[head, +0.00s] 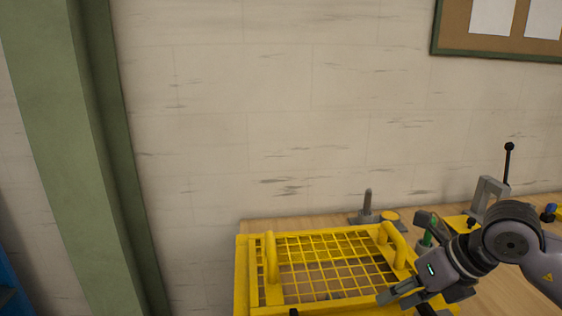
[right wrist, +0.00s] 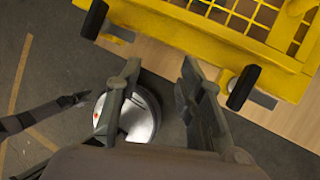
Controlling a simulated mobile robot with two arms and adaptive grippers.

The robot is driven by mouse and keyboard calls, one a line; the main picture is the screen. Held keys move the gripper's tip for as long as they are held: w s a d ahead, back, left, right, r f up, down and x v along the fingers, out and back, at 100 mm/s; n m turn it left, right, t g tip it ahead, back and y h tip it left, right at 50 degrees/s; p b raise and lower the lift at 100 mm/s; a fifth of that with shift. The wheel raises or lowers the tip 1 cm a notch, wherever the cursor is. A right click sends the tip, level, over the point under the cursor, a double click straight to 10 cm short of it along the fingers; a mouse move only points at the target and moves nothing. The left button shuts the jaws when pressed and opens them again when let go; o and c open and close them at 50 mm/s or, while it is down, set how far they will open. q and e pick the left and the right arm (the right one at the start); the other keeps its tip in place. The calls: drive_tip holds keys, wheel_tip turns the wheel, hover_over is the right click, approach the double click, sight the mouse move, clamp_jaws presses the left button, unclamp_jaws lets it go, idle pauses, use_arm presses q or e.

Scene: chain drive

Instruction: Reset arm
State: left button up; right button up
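My right gripper (head: 405,258) is at the lower right of the head view, in front of the right end of a yellow mesh guard (head: 243,275). Its fingers are spread apart with nothing between them. In the right wrist view the two fingers (right wrist: 160,78) also stand apart and empty, over the floor just off the guard's front edge (right wrist: 185,35). I cannot tell whether the gripper touches the guard.
The guard has two raised yellow handles (head: 271,258) and stands on a wooden table (head: 500,290). A green column (head: 62,150) stands left; a wall is behind.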

drive_tip(key=s+a+r+n+g+y, duration=0.1)
drive_tip(key=s+a+r+y, duration=0.15)
drive_tip(key=a+y, duration=0.75)
drive_tip(key=s+a+r+m+t+y, duration=0.1)
drive_tip(key=s+a+r+m+y, duration=0.15)
drive_tip(key=a+r, duration=0.5)
drive_tip(key=w+d+r+m+t+h, duration=0.25)
drive_tip(key=w+d+m+t, duration=0.3)
drive_tip(key=m+t, duration=0.9)
drive_tip(key=d+f+m+g+h, duration=0.1)
drive_tip(key=d+f+m+h, duration=0.5)
drive_tip(key=f+m+h, duration=0.3)
drive_tip(key=d+f+m+g+h, duration=0.1)
drive_tip(key=d+f+m+h, duration=0.55)
drive_tip(key=f+m, duration=0.3)
drive_tip(key=s+a+f+m+g, duration=0.25)
drive_tip(key=s+f+g, duration=1.05)
drive_tip(key=s+f, duration=0.8)
wheel_tip(320, 180, down, 27)
drive_tip(key=s+g, duration=0.2)
drive_tip(key=s+d+f, duration=0.2)
drive_tip(key=s+f, duration=1.3)
drive_tip(key=s, duration=0.2)
drive_tip(key=shift+d+f+n+g+y, duration=0.3)
drive_tip(key=shift+d+f+g+y, duration=0.05)
drive_tip(key=shift+f, duration=0.05)
